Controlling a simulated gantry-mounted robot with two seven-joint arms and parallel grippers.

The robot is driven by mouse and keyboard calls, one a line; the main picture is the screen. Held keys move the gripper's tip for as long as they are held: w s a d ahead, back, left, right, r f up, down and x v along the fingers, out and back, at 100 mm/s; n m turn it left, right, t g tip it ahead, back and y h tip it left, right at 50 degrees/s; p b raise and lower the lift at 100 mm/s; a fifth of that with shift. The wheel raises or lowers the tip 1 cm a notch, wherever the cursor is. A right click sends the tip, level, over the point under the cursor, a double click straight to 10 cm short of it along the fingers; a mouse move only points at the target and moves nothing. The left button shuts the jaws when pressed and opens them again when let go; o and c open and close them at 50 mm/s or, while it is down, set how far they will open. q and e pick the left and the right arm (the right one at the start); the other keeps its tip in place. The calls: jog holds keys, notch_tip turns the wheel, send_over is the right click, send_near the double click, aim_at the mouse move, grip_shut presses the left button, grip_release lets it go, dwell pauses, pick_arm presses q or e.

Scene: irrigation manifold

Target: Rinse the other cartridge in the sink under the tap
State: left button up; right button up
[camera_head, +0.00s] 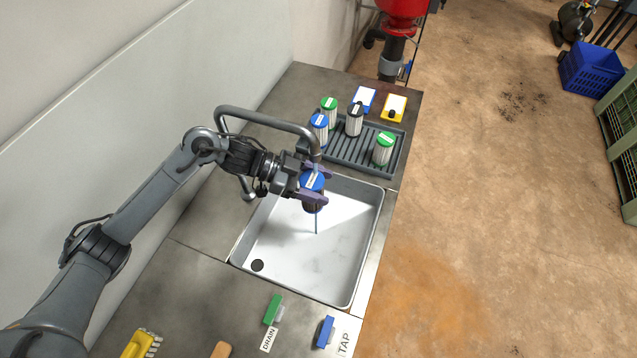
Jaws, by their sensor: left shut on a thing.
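My left gripper (314,189) is shut on a blue-capped cartridge (312,180) and holds it upright above the sink (371,235). The cartridge's lower body looks dark, and the fingers cover part of it. The end of the grey tap (268,118) is just above the cap. A thin blue stream (316,224) shows below the cartridge, over the basin. The blue lever (325,332) stands by the TAP label and the green lever (271,309) by the DRAIN label. My right gripper is not in view.
A grey ribbed rack (345,150) behind the sink holds several cartridges, including a blue-capped one (319,127) and a green-capped one (383,148). A blue card and a yellow item (394,108) lie behind it. A yellow brush (141,344) lies at the front left.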

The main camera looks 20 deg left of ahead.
pick_arm(q)
jog(key=shift+w+d, duration=0.15)
jog(key=shift+d, duration=0.05)
dwell(0.3)
jog(key=shift+w+d, duration=0.25)
jog(key=shift+d, duration=0.1)
jog(key=shift+s+a+p, duration=0.15)
jog(key=shift+a+p, duration=0.05)
jog(key=shift+p, duration=0.25)
jog(key=shift+s+a, duration=0.2)
jog(key=shift+a, duration=0.15)
jog(key=shift+d+p, duration=0.15)
jog(key=shift+p, duration=0.15)
jog(key=shift+w+d, duration=0.35)
jog(key=shift+s+a+r+p, duration=0.1)
jog(key=shift+s+a+p, duration=0.15)
jog(key=shift+p, duration=0.15)
jog(key=shift+s+a, duration=0.15)
jog(key=shift+a, duration=0.1)
